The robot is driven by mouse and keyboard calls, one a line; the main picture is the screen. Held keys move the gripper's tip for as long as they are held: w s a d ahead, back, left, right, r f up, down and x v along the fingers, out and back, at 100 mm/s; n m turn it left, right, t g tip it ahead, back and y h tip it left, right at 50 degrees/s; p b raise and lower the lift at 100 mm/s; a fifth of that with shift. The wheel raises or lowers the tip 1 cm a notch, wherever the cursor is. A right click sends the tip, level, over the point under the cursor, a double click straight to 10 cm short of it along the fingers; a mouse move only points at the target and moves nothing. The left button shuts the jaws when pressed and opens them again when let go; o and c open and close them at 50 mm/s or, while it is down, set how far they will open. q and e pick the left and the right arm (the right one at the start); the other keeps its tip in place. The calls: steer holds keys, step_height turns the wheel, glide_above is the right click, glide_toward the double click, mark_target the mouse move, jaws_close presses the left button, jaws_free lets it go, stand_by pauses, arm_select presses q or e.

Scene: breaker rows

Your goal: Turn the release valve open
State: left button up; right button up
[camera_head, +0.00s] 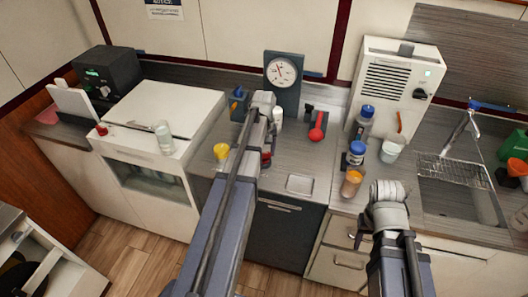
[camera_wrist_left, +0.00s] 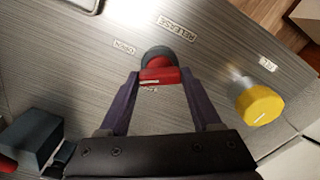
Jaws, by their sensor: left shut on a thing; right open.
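The release valve is a red knob on a dark round base, on the grey counter; it shows in the left wrist view (camera_wrist_left: 158,76) and, partly behind my arm, in the head view (camera_head: 267,158). A "RELEASE" label (camera_wrist_left: 176,27) and what looks like an "OPEN" label (camera_wrist_left: 124,47) lie beside it. My left gripper (camera_wrist_left: 158,82) is shut on the red knob, one finger on each side; the arm covers it in the head view. My right gripper (camera_head: 358,238) is low in front of the counter, mostly hidden by its arm, open and empty.
A yellow knob (camera_wrist_left: 260,104) stands close to the red one. A gauge (camera_head: 283,71) is behind, and a red-handled lever (camera_head: 317,130) is to the right. Bottles (camera_head: 355,153) and an orange jar (camera_head: 351,182) stand near my right arm. A sink (camera_head: 455,200) is at the right.

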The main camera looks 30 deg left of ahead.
mark_target(264, 153)
arm_select(q)
steer(key=m, duration=0.6)
stand_by(0.8)
steer(key=o, duration=1.4)
steer(key=shift+r, duration=0.1)
step_height(264, 153, up, 8)
steer(key=p, duration=0.8)
steer(key=shift+f, duration=0.2)
